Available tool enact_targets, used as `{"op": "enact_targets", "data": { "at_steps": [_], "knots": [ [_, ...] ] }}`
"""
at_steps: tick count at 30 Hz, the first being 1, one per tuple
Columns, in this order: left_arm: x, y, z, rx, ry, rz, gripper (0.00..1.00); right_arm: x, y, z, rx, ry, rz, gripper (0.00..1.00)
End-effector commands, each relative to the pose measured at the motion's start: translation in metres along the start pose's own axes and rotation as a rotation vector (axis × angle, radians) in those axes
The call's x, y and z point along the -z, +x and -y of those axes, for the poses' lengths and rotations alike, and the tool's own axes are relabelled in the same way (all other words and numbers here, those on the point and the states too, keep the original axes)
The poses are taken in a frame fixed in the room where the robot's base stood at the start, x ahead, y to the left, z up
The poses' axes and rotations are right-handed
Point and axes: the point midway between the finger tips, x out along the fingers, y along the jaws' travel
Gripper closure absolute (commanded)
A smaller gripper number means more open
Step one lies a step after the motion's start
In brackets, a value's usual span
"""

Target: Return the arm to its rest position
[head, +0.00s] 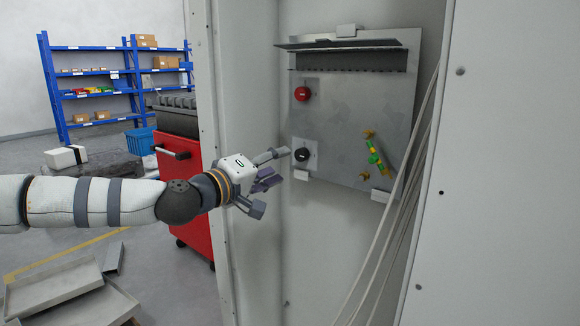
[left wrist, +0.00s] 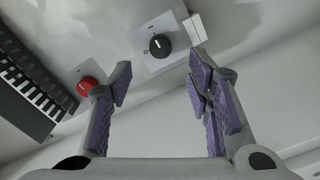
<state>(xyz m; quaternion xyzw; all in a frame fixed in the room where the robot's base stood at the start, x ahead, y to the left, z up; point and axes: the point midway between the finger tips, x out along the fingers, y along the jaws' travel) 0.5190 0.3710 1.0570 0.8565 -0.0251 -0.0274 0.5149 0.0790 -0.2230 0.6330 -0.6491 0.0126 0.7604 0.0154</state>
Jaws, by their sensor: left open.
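My left arm reaches in from the left in the head view. My left gripper (head: 268,180) is open and empty, in front of the cabinet's back panel. A black rotary knob (head: 303,156) on a light plate lies just beyond the fingertips. In the left wrist view the same knob (left wrist: 159,46) shows between and beyond the two open fingers (left wrist: 160,88), apart from them. A red knob (head: 302,94) sits above the black one; in the left wrist view it is at the left finger's side (left wrist: 86,86). My right gripper is not in view.
The cabinet's side walls (head: 244,90) stand close on both sides of the panel (head: 350,110). Pale cables (head: 410,170) hang at the right. A green and yellow part (head: 376,160) is on the panel. A red tool cart (head: 175,165) and blue shelves (head: 90,85) stand left.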

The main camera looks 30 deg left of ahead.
Motion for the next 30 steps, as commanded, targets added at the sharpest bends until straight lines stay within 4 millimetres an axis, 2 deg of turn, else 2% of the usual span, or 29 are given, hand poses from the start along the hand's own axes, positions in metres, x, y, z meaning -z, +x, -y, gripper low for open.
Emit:
{"op": "enact_targets", "data": {
  "at_steps": [3, 5, 8, 11, 12, 13, 15, 17, 18, 20, 21, 23, 24, 27, 30],
  "knots": [
    [-0.001, 0.0, 0.0, 0.001, 0.001, 0.002, 0.54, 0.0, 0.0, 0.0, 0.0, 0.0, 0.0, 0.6],
    [-0.011, 0.001, 0.005, 0.017, 0.013, 0.024, 0.54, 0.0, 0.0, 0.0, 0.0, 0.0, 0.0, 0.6],
    [-0.064, 0.001, 0.033, 0.103, 0.072, 0.143, 0.54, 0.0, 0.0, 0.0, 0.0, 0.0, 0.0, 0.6],
    [-0.145, -0.016, 0.084, 0.245, 0.163, 0.335, 0.54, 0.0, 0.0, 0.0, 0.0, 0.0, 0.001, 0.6],
    [-0.177, -0.03, 0.107, 0.305, 0.198, 0.415, 0.54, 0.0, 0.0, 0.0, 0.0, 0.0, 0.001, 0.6],
    [-0.199, -0.042, 0.123, 0.349, 0.223, 0.473, 0.54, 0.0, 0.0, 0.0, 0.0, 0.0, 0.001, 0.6],
    [-0.246, -0.078, 0.161, 0.451, 0.282, 0.611, 0.54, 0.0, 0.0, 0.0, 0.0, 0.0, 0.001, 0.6],
    [-0.281, -0.116, 0.192, 0.536, 0.335, 0.729, 0.54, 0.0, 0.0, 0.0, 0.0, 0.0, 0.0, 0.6],
    [-0.302, -0.145, 0.211, 0.593, 0.37, 0.809, 0.54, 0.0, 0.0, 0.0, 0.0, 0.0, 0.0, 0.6],
    [-0.328, -0.193, 0.237, 0.677, 0.425, 0.932, 0.54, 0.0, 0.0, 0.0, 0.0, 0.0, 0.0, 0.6],
    [-0.341, -0.227, 0.252, 0.731, 0.463, 1.013, 0.54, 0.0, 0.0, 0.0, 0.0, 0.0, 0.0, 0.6],
    [-0.355, -0.277, 0.27, 0.803, 0.521, 1.131, 0.54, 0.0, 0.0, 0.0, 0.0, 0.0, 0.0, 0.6],
    [-0.36, -0.308, 0.28, 0.846, 0.557, 1.202, 0.54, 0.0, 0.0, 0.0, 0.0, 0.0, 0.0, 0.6],
    [-0.364, -0.371, 0.293, 0.923, 0.637, 1.349, 0.54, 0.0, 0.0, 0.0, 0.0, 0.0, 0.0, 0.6],
    [-0.362, -0.408, 0.297, 0.964, 0.688, 1.435, 0.54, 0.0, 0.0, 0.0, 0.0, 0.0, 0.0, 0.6]
  ]
}}
